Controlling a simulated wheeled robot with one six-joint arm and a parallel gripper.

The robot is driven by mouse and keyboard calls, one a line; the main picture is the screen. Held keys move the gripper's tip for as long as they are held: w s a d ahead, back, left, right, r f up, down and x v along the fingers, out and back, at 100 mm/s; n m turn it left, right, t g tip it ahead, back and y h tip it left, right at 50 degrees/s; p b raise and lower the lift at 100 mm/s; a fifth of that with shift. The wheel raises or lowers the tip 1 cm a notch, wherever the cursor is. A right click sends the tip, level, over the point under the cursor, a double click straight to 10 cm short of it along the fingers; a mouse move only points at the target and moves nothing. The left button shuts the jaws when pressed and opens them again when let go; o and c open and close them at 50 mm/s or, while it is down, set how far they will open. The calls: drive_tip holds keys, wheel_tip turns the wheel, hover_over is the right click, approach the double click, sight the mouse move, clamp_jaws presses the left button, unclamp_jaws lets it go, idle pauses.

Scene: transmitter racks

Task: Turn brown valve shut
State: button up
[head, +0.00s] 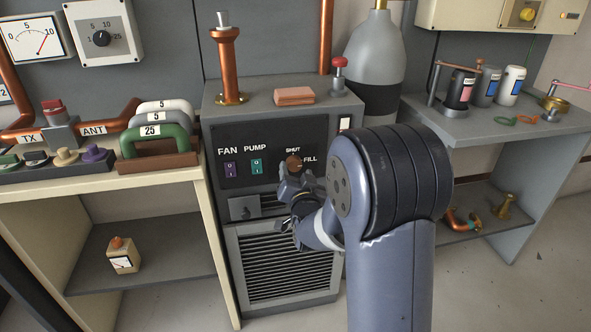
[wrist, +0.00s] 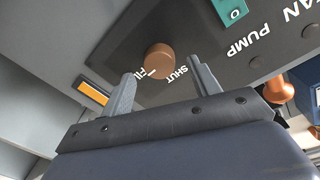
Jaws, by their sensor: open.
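The brown valve (head: 293,161) is a small round knob on the dark panel of the grey cabinet, between the labels SHUT and FILL. In the wrist view the brown valve (wrist: 159,61) lies just beyond the fingertips, and a light mark on its edge is by the FILL label. My gripper (head: 292,180) is close below the valve in the head view. In the wrist view my gripper (wrist: 162,76) is open, with one finger on each side of the valve's line. I cannot tell whether either finger touches it.
A purple FAN switch (head: 230,170) and a green PUMP switch (head: 257,166) sit left of the valve. An orange-lit piece (wrist: 93,92) is near the left finger. A vent grille (head: 285,262) is below. A pink block (head: 294,96) lies on the cabinet top.

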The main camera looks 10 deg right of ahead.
sight(294, 164)
drive_tip(key=shift+w+d, duration=0.1)
drive_tip(key=shift+w, duration=1.05)
drive_tip(key=shift+c, duration=0.2)
drive_tip(key=c, duration=0.9)
